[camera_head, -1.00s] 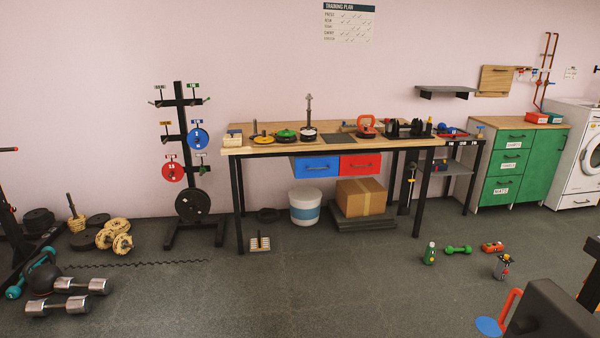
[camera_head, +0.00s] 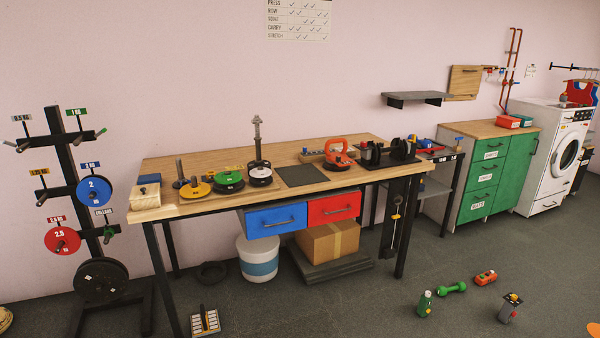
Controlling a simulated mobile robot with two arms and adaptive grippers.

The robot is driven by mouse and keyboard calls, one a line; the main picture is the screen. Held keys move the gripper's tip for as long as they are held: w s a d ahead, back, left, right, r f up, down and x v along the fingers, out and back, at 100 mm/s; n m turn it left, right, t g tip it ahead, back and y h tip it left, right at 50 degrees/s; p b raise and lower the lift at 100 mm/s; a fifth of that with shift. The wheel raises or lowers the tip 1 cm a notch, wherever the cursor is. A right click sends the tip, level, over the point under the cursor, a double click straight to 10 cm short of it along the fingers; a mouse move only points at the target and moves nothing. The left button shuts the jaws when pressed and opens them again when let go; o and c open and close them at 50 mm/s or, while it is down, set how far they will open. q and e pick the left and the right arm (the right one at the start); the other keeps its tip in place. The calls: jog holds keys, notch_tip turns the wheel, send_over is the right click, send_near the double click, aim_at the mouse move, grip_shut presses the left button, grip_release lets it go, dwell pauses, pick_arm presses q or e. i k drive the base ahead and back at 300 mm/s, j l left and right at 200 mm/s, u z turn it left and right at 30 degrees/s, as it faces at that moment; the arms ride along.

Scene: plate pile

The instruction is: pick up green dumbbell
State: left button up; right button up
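The green dumbbell (camera_head: 452,288) lies on the dark floor at the lower right, in front of the table and the green cabinet. It sits between a green bottle (camera_head: 425,304) on its left and an orange-red object (camera_head: 485,277) on its right, apart from both. Nothing covers it. Neither of my grippers shows in the head view.
A green cabinet (camera_head: 490,180) and a white washer (camera_head: 550,155) stand behind. Floor in front is mostly clear.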

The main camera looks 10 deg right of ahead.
aim_at(460, 286)
jog(key=i+l+z, duration=0.2)
jog(key=i+z, duration=0.2)
jog(key=i+l+z, duration=0.1)
jog(key=i+z, duration=0.25)
jog(key=i+j+z, duration=0.1)
jog(key=i+z, duration=0.3)
jog(key=i, duration=0.15)
jog(key=i+j+z, duration=0.2)
jog(key=i+z, duration=0.15)
jog(key=i, duration=0.05)
